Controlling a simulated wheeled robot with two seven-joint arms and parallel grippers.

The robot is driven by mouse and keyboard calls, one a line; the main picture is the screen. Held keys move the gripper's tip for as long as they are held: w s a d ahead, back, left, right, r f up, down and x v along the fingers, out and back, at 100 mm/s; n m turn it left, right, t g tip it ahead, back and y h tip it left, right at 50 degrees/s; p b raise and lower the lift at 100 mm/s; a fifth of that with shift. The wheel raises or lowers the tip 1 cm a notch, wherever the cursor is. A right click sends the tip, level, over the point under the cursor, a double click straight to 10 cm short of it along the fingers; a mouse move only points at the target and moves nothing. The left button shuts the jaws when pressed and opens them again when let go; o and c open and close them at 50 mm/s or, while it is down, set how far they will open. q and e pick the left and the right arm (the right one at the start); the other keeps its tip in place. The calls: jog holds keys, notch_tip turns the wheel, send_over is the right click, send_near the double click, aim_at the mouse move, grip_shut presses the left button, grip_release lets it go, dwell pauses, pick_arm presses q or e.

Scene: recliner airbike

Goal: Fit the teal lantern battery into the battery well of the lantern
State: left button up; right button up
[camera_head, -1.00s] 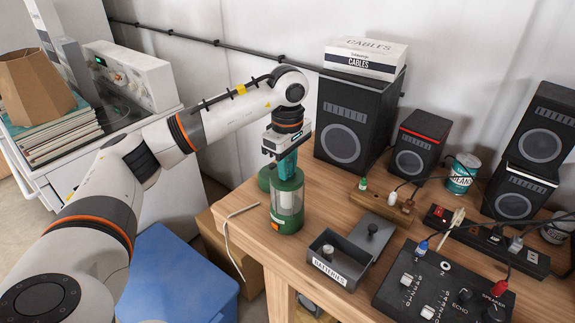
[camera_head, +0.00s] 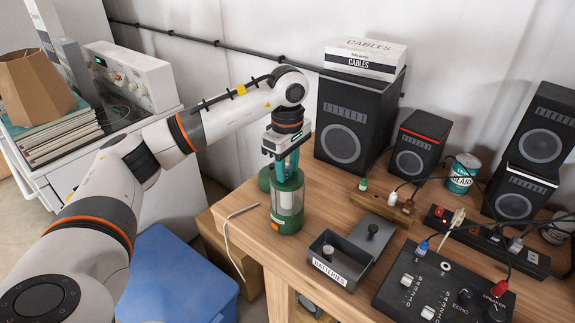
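The green lantern (camera_head: 287,205) stands upright on the wooden workbench near its left edge, with a clear middle section and an orange mark near its base. My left gripper (camera_head: 286,178) points down right above the lantern top. Its two teal fingers are spread, with a gap between them. I cannot make out the teal battery apart from the fingers and the lantern's rim, and the inside of the well is hidden. A round green piece (camera_head: 265,178) stands just behind the lantern, partly covered. My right gripper is not in view.
An open grey box labelled BATTERIES (camera_head: 328,262) lies in front of the lantern to the right. A mixer panel (camera_head: 440,285), a power strip (camera_head: 490,243) and several speakers fill the right side. A blue bin (camera_head: 180,280) stands on the floor to the left.

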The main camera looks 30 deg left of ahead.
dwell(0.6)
pick_arm(q)
jog(key=shift+r+p, duration=0.7)
jog(key=shift+r, duration=0.35)
jog(key=shift+o, duration=0.4)
jog(key=o, duration=0.5)
jog(key=shift+c, duration=0.2)
